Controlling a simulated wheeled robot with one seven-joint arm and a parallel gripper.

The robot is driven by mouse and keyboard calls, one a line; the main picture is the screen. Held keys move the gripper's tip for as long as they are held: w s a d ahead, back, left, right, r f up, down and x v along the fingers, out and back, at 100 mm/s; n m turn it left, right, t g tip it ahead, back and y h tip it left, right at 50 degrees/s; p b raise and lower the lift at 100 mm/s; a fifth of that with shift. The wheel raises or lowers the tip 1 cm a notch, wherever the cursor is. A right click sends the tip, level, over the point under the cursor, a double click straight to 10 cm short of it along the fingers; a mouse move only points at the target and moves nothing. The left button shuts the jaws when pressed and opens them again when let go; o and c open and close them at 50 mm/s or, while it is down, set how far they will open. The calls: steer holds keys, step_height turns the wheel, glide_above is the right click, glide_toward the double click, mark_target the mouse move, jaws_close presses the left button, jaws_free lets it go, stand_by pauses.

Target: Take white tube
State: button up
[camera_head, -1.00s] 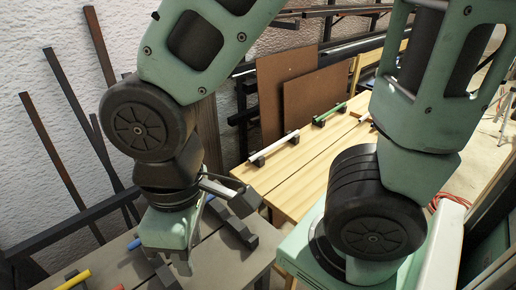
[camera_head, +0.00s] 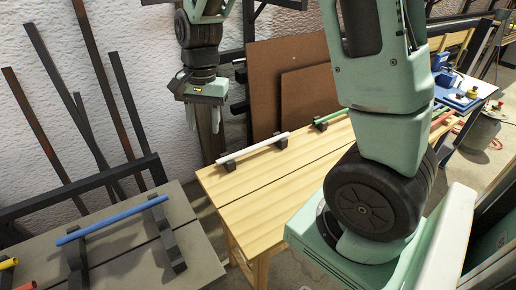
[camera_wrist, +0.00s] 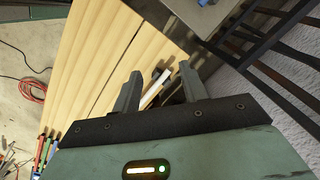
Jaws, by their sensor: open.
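The white tube (camera_head: 254,148) lies on two dark supports on the light wooden table in the head view. Its far end points up and to the right.
A green tube (camera_head: 330,115) lies on supports farther right on the wooden table (camera_head: 268,192). A blue tube (camera_head: 112,219) lies on dark supports on the grey table (camera_head: 130,262). Brown boards (camera_head: 305,95) stand behind the wooden table. Dark laths (camera_head: 105,80) lean against the wall.

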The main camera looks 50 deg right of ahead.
steer(key=w+d+f+m+h, duration=0.15)
steer(key=d+m, duration=0.35)
steer(key=d, duration=0.5)
steer(key=w+d+f+m, duration=0.15)
steer(key=d+m, duration=0.35)
steer(key=d, duration=0.5)
glide_above(255, 146)
step_height(255, 146, down, 12)
steer(key=shift+s+f, duration=0.1)
steer(key=shift+w+d+f, duration=0.1)
steer(key=shift+f, duration=1.35)
steer(key=shift+w+f, duration=0.1)
steer(key=shift+f, duration=1.35)
jaws_close()
